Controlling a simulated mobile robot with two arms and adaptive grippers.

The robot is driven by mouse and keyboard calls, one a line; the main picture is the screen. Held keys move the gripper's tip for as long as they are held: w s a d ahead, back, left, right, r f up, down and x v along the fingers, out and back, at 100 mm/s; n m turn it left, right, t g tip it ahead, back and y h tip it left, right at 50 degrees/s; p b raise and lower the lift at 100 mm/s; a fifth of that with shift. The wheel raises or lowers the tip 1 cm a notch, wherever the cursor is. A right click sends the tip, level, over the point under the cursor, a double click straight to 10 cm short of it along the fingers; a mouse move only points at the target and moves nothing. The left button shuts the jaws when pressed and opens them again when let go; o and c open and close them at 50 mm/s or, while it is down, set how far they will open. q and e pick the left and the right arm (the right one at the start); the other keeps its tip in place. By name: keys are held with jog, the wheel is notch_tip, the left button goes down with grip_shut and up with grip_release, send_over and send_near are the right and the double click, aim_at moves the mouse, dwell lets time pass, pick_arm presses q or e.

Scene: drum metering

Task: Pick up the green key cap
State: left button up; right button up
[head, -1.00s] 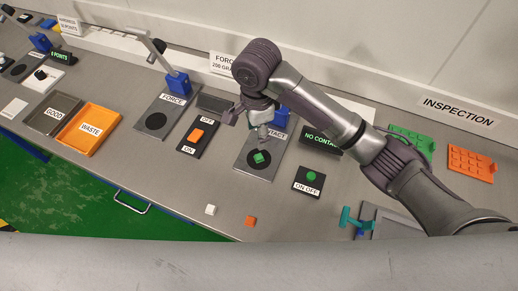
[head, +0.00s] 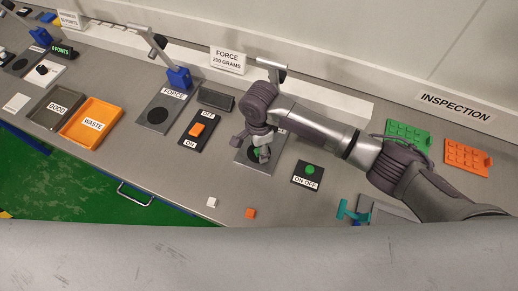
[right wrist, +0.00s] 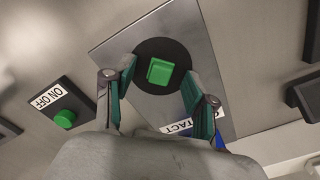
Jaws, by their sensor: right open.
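The green key cap (right wrist: 159,72) lies on the black disc of the contact plate (right wrist: 120,28) in the right wrist view. In the head view the cap (head: 256,152) is mostly hidden by my right gripper, and a bare part of the plate (head: 243,157) shows beside it. My right gripper (right wrist: 158,84) is open, with one finger on each side of the cap and visible gaps between. Its fingers (head: 259,150) are low over the plate in the head view; their exact height is hard to tell. My left gripper is not in view.
The on/off box with a green button (head: 309,170) stands right of the plate. A switch box with an orange rocker (head: 196,129) is to the left. A white cap (head: 212,202) and an orange cap (head: 250,213) lie near the front edge. Orange waste tray (head: 118,112) is farther left.

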jog(key=c, duration=0.9)
jog(key=shift+r, duration=0.2)
